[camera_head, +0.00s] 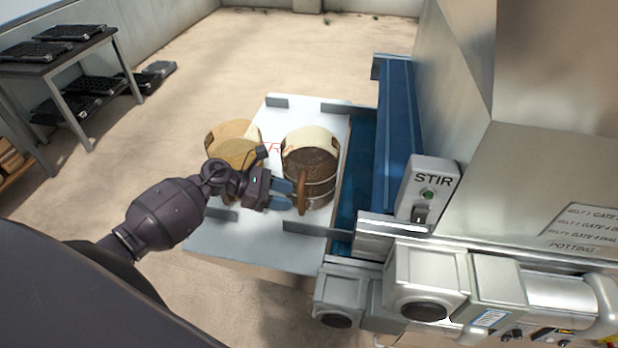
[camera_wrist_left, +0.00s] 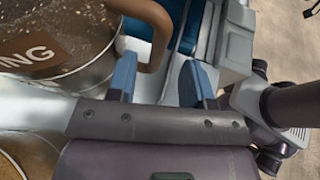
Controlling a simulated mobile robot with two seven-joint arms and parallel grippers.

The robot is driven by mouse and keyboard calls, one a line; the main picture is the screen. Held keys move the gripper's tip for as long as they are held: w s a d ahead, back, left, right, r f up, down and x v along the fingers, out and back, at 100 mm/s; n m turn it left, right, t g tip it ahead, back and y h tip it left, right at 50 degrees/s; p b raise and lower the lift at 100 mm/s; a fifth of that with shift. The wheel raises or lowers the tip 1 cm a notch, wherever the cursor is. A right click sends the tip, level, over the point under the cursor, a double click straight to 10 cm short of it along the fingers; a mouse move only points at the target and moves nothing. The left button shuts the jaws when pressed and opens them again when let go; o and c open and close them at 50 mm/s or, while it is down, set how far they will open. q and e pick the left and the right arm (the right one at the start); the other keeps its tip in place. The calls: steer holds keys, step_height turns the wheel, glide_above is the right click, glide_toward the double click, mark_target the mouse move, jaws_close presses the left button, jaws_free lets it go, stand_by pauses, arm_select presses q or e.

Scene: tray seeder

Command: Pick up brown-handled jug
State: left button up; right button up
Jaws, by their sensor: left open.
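The brown-handled jug (camera_head: 318,185) is a metal, banded container with dark contents, upright on the white tray top (camera_head: 225,240). Its brown handle (camera_head: 302,196) faces my left gripper (camera_head: 289,194). That gripper is open, its blue fingertips close to the handle. In the left wrist view the handle (camera_wrist_left: 158,30) curves down to just ahead of the gap between the fingers (camera_wrist_left: 160,80); I cannot tell whether they touch it. The jug (camera_wrist_left: 75,75) there carries a brown label ending in "ING". My right gripper is not in view.
A second, tan jug (camera_head: 226,152) stands just left, partly behind my gripper. A blue channel (camera_head: 396,120) and a STIR switch box (camera_head: 428,190) stand on the right, with grey machinery (camera_head: 425,285) in front. A table with black trays (camera_head: 60,65) is at the far left.

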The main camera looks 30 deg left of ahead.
mark_target(301, 198)
arm_select(q)
steer(key=shift+p+x, duration=0.55)
steer(key=shift+x, duration=1.8)
steer(key=shift+a, duration=0.1)
jaws_close()
steer(key=shift+w, duration=0.1)
steer(key=shift+r, duration=0.1)
